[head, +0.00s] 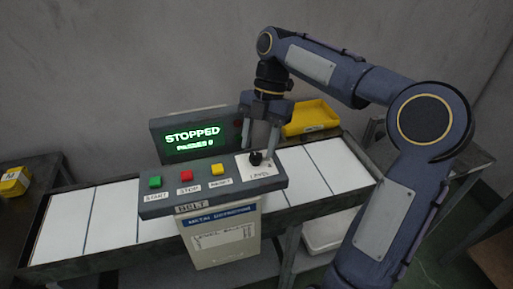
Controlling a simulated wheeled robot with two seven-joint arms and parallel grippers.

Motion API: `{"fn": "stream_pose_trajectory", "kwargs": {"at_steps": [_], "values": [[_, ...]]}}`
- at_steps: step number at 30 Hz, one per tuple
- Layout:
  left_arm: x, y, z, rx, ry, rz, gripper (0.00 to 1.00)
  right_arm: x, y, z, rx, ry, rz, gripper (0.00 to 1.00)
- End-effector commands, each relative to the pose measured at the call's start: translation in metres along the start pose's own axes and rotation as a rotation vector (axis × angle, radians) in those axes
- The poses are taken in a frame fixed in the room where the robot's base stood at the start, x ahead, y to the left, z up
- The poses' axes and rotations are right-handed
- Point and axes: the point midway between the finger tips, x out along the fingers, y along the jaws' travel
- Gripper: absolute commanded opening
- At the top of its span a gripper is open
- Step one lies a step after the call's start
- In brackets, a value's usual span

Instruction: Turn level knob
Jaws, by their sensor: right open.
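The level knob (256,158) is a small black knob on a white plate marked LEVEL, at the right end of the grey control panel (160,205). My right gripper (262,148) points down over it with its fingers open, one on either side of the knob or just above it. I cannot tell whether the fingers touch the knob. My left gripper is not in view.
Green (155,182), red (186,176) and yellow (217,169) buttons sit left of the knob. A display (193,138) behind reads STOPPED. A belt with white slats (110,212) runs behind the panel. Yellow bins stand at the back right (310,117) and far left (14,182).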

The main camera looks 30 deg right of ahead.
Motion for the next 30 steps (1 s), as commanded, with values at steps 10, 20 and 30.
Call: {"fn": "stream_pose_trajectory", "kwargs": {"at_steps": [10,20,30], "values": [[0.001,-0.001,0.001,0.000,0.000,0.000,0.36,0.018,0.000,-0.001,0.000,0.000,0.001,0.48],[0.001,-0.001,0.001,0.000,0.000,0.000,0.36,0.017,0.000,-0.001,0.000,0.000,0.001,0.20],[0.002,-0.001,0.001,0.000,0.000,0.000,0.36,0.017,0.000,-0.001,0.014,0.000,0.006,0.04]]}}
